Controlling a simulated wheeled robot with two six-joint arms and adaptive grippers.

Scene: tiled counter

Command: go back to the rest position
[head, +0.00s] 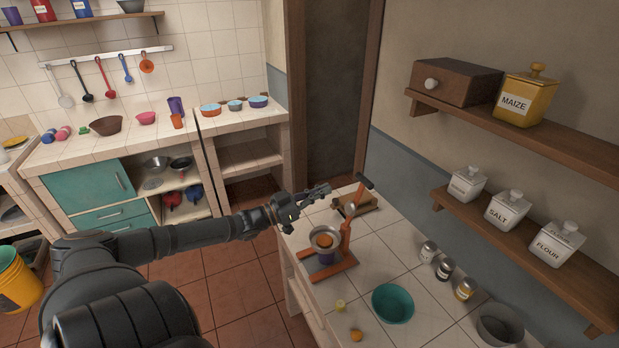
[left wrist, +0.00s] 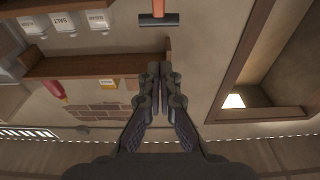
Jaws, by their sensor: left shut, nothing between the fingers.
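My left gripper (head: 318,191) reaches in from the left above the tiled counter (head: 392,240). Its fingers are shut and empty; the left wrist view shows them pressed together (left wrist: 160,78). Beside it stands an orange lever press (head: 346,238) with a raised arm and a dark handle (head: 365,181). The handle also shows ahead of the fingertips in the left wrist view (left wrist: 158,19), apart from them. My right gripper is not in view.
A teal bowl (head: 393,303), several jars (head: 443,269) and a grey pot (head: 499,326) stand on the counter. A wooden board (head: 380,204) lies behind the press. Wall shelves (head: 545,128) with canisters hang at the right. Open tiled floor (head: 222,285) lies at the left.

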